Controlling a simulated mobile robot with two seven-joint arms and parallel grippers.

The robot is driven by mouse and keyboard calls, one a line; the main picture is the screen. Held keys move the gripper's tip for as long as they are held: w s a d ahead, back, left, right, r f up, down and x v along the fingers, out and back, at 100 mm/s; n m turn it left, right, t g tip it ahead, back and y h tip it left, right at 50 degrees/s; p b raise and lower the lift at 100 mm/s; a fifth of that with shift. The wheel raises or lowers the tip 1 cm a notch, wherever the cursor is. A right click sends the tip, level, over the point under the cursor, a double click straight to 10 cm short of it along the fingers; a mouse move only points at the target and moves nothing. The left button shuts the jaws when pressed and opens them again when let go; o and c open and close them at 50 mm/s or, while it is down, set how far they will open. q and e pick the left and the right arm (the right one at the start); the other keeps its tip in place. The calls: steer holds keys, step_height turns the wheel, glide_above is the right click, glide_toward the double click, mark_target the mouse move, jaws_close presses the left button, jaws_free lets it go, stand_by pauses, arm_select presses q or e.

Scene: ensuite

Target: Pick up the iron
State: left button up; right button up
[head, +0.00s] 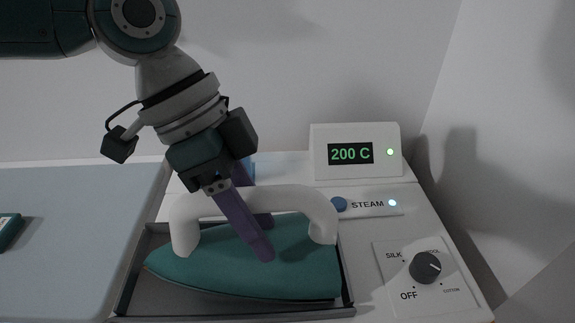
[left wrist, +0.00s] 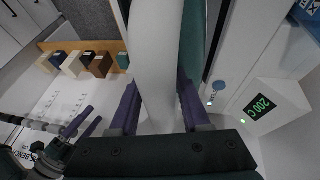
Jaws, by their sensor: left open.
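The iron has a teal body (head: 250,262) and a white arched handle (head: 285,198), and it sits in a shallow grey tray (head: 335,312). My left gripper (head: 258,235) comes down from above over the handle. Its purple fingers are apart, one in front of the handle and one behind it. In the left wrist view the white handle (left wrist: 157,60) runs between the two fingers of my left gripper (left wrist: 160,110), with the fingers open. Contact with the handle cannot be told. My right gripper (left wrist: 87,122) shows small at the left of the left wrist view, its opening unclear.
Behind the tray stands a white display box (head: 355,135) reading 200 C. A steam button panel (head: 368,204) and a black dial (head: 425,267) are to the right. A grey-blue board (head: 80,240) lies to the left. A wall closes off the back and right.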

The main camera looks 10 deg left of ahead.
arm_select(q)
steer(key=shift+f, duration=0.1)
steer(key=c, duration=0.7)
jaws_close()
stand_by(0.8)
